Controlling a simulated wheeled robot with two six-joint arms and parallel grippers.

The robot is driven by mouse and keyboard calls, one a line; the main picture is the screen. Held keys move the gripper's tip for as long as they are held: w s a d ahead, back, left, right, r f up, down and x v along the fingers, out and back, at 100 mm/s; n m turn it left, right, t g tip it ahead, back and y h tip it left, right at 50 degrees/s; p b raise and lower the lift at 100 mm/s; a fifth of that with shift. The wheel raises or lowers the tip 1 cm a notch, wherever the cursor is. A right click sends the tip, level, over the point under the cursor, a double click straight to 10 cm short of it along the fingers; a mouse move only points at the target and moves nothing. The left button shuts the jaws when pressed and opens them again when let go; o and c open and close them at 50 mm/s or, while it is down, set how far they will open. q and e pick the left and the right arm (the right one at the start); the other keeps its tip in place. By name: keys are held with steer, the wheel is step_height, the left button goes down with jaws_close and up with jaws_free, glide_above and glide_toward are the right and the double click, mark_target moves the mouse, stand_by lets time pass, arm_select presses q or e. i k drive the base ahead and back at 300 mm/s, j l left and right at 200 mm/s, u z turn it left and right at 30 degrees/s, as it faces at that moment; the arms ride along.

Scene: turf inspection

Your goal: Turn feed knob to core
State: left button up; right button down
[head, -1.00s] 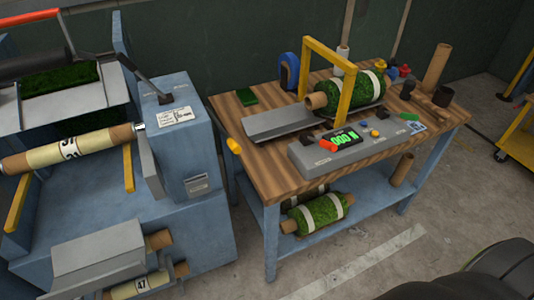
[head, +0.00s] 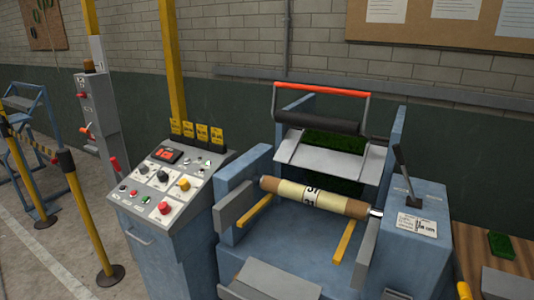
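A sloped grey control console (head: 172,178) stands left of the blue machine. Its panel carries several white-plated controls: a dark-topped knob (head: 142,169), a knob (head: 163,175) beside it and a yellow knob (head: 184,184). The labels are too small to read, so I cannot tell which is the feed knob or where it points. A cardboard core (head: 310,197) with a cream, numbered wrap lies across the blue machine (head: 300,245). Neither of my grippers is in view.
A yellow post (head: 172,65) rises behind the console. Yellow barrier posts (head: 87,220) and a grey switch column (head: 98,115) stand to the left. A lever (head: 404,172) tops the machine's right housing.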

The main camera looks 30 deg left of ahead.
mark_target(185, 185)
steer(key=u, duration=1.6)
